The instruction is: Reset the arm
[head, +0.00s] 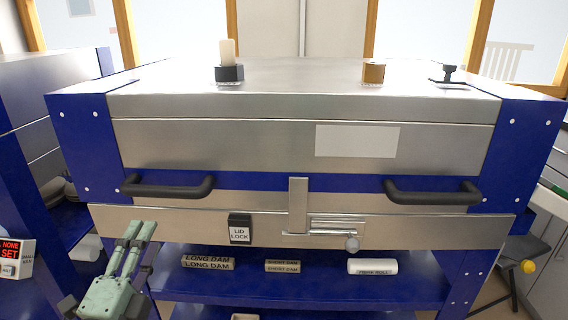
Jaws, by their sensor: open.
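My gripper (137,232) is at the lower left of the head view. It is pale green, its two fingers point up, and they stand a little apart with nothing between them. It is in front of the lower left part of the kiln (230,150), a blue and steel box with its lid down. The left black handle (166,187) is above and to the right of the fingers. The right black handle (432,192) is far off to the right. A black lid lock label (240,228) is on the kiln's lower front.
A shelf (300,287) under the kiln holds long dam blocks (207,262), short dam blocks (283,266) and a white roll (372,266). A candle-like piece (228,52) and an amber block (373,73) stand on the lid. A display box (14,259) is at the left edge.

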